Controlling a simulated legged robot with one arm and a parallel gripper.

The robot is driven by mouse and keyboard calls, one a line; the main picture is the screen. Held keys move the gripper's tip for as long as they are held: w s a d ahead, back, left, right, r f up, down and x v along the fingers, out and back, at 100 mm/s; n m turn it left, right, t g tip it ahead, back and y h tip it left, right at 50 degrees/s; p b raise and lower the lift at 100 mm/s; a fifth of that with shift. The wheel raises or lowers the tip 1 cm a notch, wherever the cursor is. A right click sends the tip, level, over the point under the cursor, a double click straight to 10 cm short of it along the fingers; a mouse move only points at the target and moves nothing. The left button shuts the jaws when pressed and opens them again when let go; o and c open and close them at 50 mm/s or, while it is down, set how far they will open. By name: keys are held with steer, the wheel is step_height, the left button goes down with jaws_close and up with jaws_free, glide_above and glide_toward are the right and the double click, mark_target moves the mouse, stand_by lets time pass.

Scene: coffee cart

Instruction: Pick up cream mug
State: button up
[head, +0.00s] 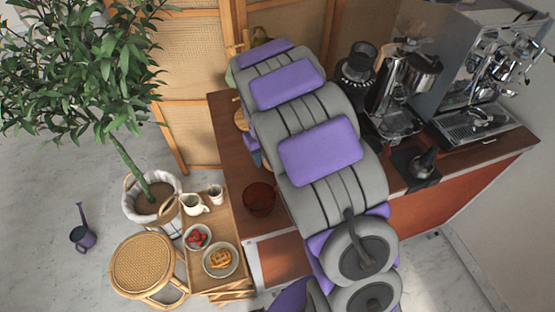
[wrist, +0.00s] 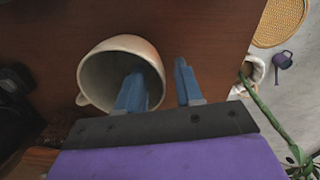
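The cream mug (wrist: 105,58) is in the wrist view, left of centre, on the brown wooden counter top (wrist: 205,40). Its open mouth faces the camera and its handle is at the lower left. My gripper (wrist: 160,82) is open at the mug's right side. One blue finger reaches into the mug's mouth and the other is outside, right of the rim, so the mug's wall lies between them. A gap shows between the outer finger and the wall. In the head view my arm hides the mug and most of the gripper.
The coffee machine (head: 490,70) and grinder (head: 405,95) stand right of my arm. A dark red glass bowl (head: 258,199) is on the counter's near left. A low wooden stand (head: 229,233) with dishes, a rattan stool (head: 150,262) and a potted plant (head: 155,200) are left of it.

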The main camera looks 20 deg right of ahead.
steer(key=shift+f, duration=0.3)
steer(key=shift+r, duration=0.1)
jaws_close()
